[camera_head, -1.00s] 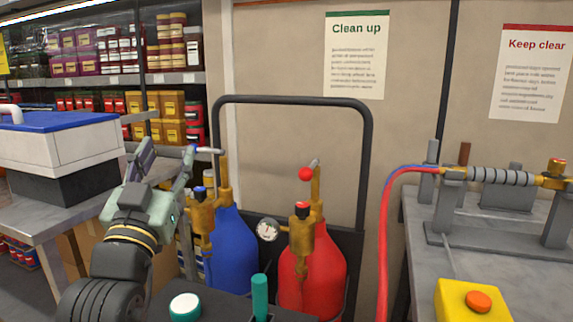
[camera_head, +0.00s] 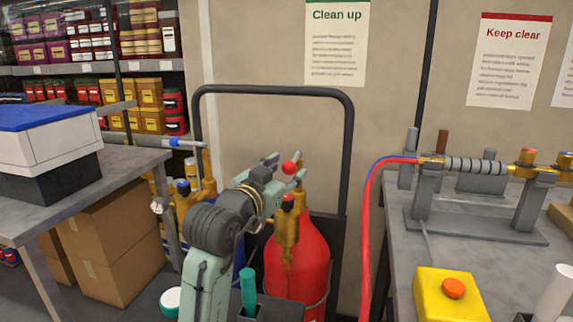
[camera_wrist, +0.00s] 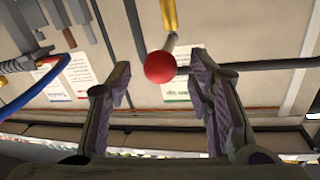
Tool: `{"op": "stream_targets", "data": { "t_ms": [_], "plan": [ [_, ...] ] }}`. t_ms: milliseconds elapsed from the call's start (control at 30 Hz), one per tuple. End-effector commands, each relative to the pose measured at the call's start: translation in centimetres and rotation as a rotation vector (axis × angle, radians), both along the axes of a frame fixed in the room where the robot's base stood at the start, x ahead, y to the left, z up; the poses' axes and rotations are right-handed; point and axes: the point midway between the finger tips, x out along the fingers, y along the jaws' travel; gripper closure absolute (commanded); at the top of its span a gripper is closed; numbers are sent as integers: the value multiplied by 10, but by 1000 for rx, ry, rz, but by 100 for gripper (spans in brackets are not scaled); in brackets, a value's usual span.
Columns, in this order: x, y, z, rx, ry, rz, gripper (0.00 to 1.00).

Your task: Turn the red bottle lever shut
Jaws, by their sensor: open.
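The red bottle (camera_head: 305,262) stands in the cart frame, with a brass valve (camera_head: 287,235) at its top. Its lever ends in a red ball knob (camera_head: 289,168). My gripper (camera_head: 274,170) is open beside this knob, its fingers pointing toward it. In the wrist view, the red ball (camera_wrist: 160,67) shows between the two open fingers (camera_wrist: 162,78), with the lever's grey rod and a brass stem behind it. I cannot tell whether the ball lies within the jaws or just beyond the tips. My arm hides part of the valve area.
The blue bottle's lever with a blue knob (camera_head: 174,142) points left; my arm hides much of that bottle. A black cart hoop (camera_head: 270,90) rises behind. At right, a red hose (camera_head: 366,230) runs to a grey bench (camera_head: 395,260) with a yellow button box (camera_head: 450,292).

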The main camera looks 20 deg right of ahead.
Motion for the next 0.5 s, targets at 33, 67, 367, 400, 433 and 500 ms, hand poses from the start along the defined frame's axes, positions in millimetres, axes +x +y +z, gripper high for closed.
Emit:
{"op": "stream_targets", "data": {
  "t_ms": [33, 67, 367, 400, 433, 500],
  "plan": [
    [3, -4, 1, -1, 1, -1, 53],
    [5, -5, 1, -1, 0, -1, 53],
    [8, -8, 0, -1, -1, 0, 53],
    [8, -8, 0, -1, -1, 0, 53],
    [8, -8, 0, -1, -1, 0, 53],
    [8, -8, 0, -1, -1, 1, 58]
  ]
}}
